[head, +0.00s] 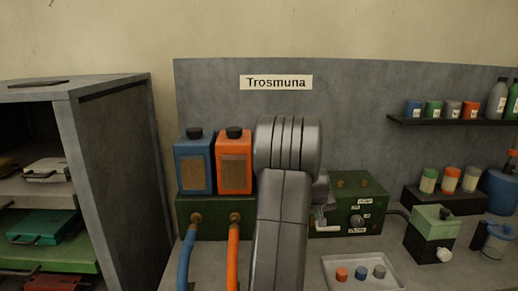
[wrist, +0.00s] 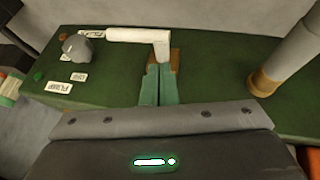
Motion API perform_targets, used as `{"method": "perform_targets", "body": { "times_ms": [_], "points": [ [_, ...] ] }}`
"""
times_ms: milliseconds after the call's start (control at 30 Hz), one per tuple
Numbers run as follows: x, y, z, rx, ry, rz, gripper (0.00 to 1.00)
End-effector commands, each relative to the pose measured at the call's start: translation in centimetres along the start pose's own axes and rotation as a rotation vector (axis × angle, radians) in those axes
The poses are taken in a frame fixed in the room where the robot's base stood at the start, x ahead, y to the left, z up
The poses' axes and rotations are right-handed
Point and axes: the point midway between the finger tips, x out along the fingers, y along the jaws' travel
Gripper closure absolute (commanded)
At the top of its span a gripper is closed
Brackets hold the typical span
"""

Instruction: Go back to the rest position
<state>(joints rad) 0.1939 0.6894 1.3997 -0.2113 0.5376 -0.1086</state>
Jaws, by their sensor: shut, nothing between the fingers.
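My gripper (wrist: 157,84) shows in the wrist view as two green fingers set close together, shut with nothing between them. Its fingertips are at the end of a pale lever handle (wrist: 125,35) on a green box (wrist: 215,65); I cannot tell whether they touch it. In the head view my grey arm stands in the middle and hides most of my gripper. The green box (head: 350,190) shows to the right of my arm there, with a knob and small labels on its front.
Blue (head: 193,165) and orange (head: 233,165) canisters stand left of my arm, with hoses below. A pale tray (head: 335,283) with coloured caps lies at front right. A shelf rack (head: 115,170) stands at left. A green-and-black block (head: 430,235) and jars are at right.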

Motion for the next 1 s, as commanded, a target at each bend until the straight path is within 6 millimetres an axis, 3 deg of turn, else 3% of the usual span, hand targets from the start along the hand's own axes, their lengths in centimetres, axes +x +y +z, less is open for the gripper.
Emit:
{"method": "perform_targets", "body": {
  "times_ms": [433, 1000],
  "points": [
    [0.34, -0.96, 0.2, -0.058, 0.004, 0.11, 1.0],
    [0.04, -0.99, 0.09, -0.069, 0.003, 0.132, 1.0]
  ]
}}
